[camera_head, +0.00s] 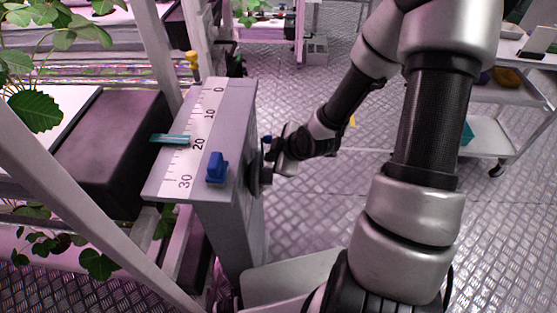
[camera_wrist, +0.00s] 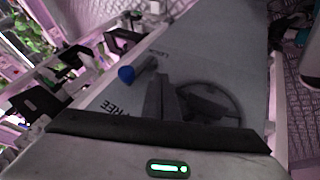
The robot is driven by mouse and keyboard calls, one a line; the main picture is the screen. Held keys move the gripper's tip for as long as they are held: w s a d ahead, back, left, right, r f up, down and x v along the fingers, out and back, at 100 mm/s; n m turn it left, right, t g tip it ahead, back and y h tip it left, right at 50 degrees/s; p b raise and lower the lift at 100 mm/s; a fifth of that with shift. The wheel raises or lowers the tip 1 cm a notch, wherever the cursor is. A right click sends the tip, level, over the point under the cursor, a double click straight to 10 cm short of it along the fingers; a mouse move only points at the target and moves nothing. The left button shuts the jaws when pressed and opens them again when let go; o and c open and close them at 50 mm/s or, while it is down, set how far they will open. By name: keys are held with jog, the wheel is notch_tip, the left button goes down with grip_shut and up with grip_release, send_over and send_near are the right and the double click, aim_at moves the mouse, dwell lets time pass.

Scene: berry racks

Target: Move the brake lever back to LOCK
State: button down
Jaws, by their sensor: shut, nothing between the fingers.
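The brake lever (camera_wrist: 146,67) has a blue knob (camera_wrist: 127,74) and a short grey shaft on the grey panel in the wrist view. Upside-down lettering reads FREE below the knob, and a second, smaller word beside the shaft is hard to read. I cannot tell exactly which mark the lever lines up with. In the head view, a small patch of blue shows beside the box, by my gripper. My gripper (camera_head: 272,153) is shut and empty at the box's right side. Its dark fingers show in the wrist view (camera_wrist: 172,95), to the right of the knob and apart from it.
A black handwheel (camera_wrist: 237,105) sits on the panel behind the fingers. The grey box (camera_head: 232,130) carries a 0 to 30 scale with a blue slider (camera_head: 217,168) and a teal pointer (camera_head: 170,139). Plant racks stand left; a white cart (camera_head: 487,146) stands right. Open floor lies between.

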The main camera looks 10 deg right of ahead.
jog(key=shift+w+d+r, duration=0.15)
jog(key=shift+w, duration=0.35)
jog(key=shift+w+d+r, duration=0.15)
jog(key=shift+w+d, duration=0.05)
jog(key=shift+w, duration=0.35)
jog(key=shift+w+d+r, duration=0.15)
jog(key=shift+w, duration=0.35)
jog(key=shift+r+p, duration=0.2)
jog(key=shift+p, duration=0.2)
